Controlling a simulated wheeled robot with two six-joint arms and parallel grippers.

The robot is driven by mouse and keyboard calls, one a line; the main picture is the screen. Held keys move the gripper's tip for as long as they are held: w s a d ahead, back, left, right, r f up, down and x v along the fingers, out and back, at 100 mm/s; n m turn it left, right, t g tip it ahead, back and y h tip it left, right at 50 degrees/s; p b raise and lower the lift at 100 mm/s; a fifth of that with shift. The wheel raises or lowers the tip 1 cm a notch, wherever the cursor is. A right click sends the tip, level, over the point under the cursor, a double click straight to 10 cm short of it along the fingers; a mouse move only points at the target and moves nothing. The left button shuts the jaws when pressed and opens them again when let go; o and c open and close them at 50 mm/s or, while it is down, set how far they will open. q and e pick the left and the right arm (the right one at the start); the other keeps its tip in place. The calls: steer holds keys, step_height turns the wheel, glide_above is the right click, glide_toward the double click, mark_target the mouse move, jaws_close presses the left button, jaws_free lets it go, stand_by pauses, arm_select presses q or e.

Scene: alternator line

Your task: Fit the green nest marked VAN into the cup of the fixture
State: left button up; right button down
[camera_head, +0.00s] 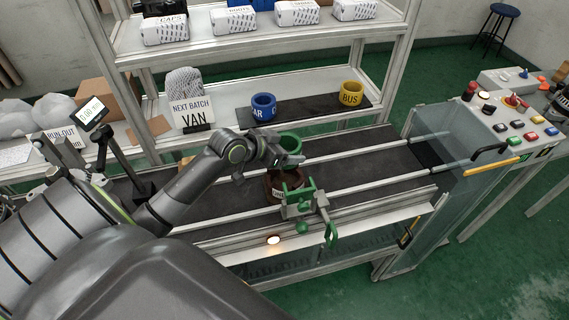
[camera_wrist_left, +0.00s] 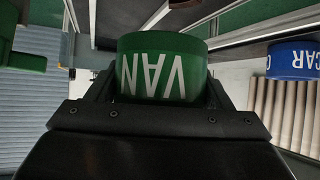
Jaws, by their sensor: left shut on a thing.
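The green nest (camera_head: 290,143) is a ring-shaped cup, and its VAN lettering shows upside down in the left wrist view (camera_wrist_left: 160,70). My left gripper (camera_head: 283,153) is shut on it and holds it above the conveyor, just behind and above the fixture. The fixture (camera_head: 300,203) has a dark brown cup (camera_head: 284,187) with a light label, and green clamp parts at its front. The nest is apart from the cup. The inside of the cup is mostly hidden. My right gripper is not in view.
A blue CAR nest (camera_head: 263,106) and a yellow BUS nest (camera_head: 351,93) stand on a dark mat on the shelf behind. A sign (camera_head: 193,113) reads NEXT BATCH VAN. A control box (camera_head: 500,115) with buttons stands right. The belt right of the fixture is clear.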

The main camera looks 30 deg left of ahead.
arm_select(q)
step_height(320, 180, down, 6)
steer(key=shift+r, duration=0.1)
stand_by(0.4)
steer(key=shift+f+b, duration=0.3)
steer(key=shift+f, duration=0.35)
steer(key=o, duration=1)
steer(key=shift+s, duration=0.1)
steer(key=shift+o, duration=0.2)
steer(key=shift+r, duration=0.15)
